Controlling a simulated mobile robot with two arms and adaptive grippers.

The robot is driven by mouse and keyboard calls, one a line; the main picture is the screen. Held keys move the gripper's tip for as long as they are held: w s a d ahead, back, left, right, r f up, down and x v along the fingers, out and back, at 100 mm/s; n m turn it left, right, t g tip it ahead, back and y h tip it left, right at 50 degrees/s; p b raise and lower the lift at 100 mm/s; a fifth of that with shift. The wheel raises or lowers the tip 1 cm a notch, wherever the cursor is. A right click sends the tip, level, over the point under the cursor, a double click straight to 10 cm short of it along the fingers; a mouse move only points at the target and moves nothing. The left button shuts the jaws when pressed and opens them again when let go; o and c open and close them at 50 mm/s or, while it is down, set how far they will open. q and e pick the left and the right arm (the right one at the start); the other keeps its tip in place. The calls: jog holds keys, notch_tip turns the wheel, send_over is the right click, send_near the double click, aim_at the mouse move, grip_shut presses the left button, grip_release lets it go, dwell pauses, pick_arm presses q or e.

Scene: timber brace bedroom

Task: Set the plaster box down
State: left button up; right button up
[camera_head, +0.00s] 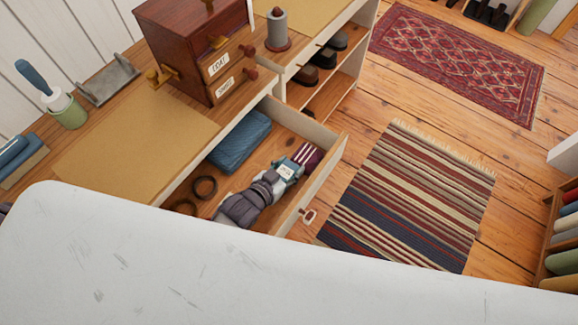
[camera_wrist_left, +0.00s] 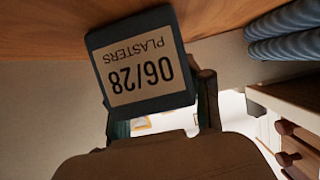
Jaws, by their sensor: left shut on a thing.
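The plaster box (camera_head: 288,169) is small and dark, with a pale label; it is in the open drawer (camera_head: 327,169) in the head view. In the left wrist view the box (camera_wrist_left: 140,62) fills the upper middle, its label reading "PLASTERS 06/28" upside down. My left gripper (camera_head: 277,177) reaches into the drawer and is shut on the box. In the wrist view the dark fingers (camera_wrist_left: 207,100) show beside and below the box. I cannot tell whether the box touches the drawer floor. My right gripper is not in view.
A blue folded cloth (camera_head: 240,141) and dark rings (camera_head: 204,188) lie in the drawer. A maroon striped item (camera_head: 308,156) is close beside the box. A wooden box with small labelled drawers (camera_head: 196,45) stands on the cabinet top. A large white shape covers the lower foreground.

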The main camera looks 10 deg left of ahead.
pick_arm(q)
jog(key=shift+f, duration=0.15)
jog(key=o, duration=1.2)
jog(key=shift+c, duration=0.2)
jog(key=v, duration=1.2)
jog(key=shift+p, duration=0.3)
